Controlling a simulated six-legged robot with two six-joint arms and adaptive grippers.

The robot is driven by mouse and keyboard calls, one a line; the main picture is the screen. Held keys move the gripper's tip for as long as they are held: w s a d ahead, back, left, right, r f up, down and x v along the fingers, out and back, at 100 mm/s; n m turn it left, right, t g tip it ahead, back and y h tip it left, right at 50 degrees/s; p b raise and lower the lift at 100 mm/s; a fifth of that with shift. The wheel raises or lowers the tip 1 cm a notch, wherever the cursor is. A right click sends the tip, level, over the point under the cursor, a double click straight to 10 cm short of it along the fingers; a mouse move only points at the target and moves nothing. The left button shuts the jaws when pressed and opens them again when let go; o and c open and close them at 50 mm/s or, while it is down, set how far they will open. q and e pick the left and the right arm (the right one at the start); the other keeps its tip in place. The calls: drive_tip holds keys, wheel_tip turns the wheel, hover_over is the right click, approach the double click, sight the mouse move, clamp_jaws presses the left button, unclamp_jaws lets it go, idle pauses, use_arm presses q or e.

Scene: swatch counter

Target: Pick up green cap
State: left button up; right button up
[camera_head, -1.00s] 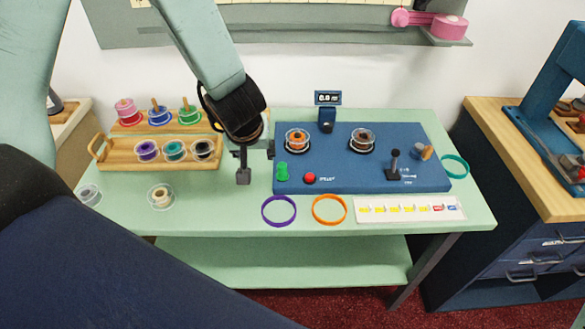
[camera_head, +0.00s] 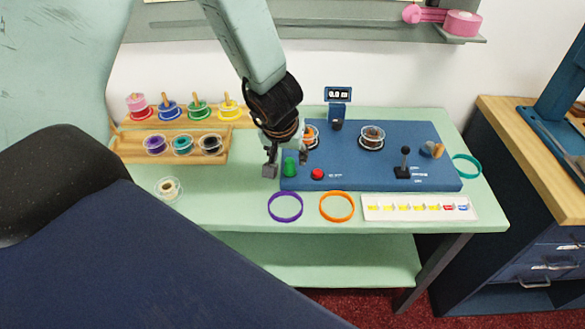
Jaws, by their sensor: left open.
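The green cap (camera_head: 290,167) stands upright at the left front corner of the blue panel (camera_head: 340,179), just left of a red button (camera_head: 317,174). My left gripper (camera_head: 286,162) is open. It points down at the green cap, with one finger to the left of it and the other behind and to its right. The cap's lower part shows clearly; I cannot tell whether the fingers touch it. My right gripper is not in view.
An orange spool (camera_head: 311,136) sits partly hidden behind my gripper, and a brown spool (camera_head: 372,137) is farther right. A black lever (camera_head: 404,164) stands on the panel. Purple (camera_head: 285,207) and orange (camera_head: 337,207) rings lie in front. Wooden spool racks (camera_head: 140,155) stand left.

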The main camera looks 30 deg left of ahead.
sight(289, 161)
use_arm(q)
drive_tip(key=b+x, duration=0.2)
drive_tip(key=x, duration=0.2)
drive_tip(key=shift+w+a+f, duration=0.1)
drive_tip(key=shift+a+f, duration=0.15)
drive_tip(key=shift+w+d, duration=0.2)
drive_tip(key=shift+d, duration=0.1)
drive_tip(key=shift+s+a, duration=0.1)
drive_tip(key=shift+a, duration=0.15)
drive_tip(key=c, duration=0.4)
drive_tip(key=shift+d, duration=0.2)
drive_tip(key=c, duration=0.4)
drive_tip(key=shift+a, duration=0.1)
drive_tip(key=shift+c, duration=0.2)
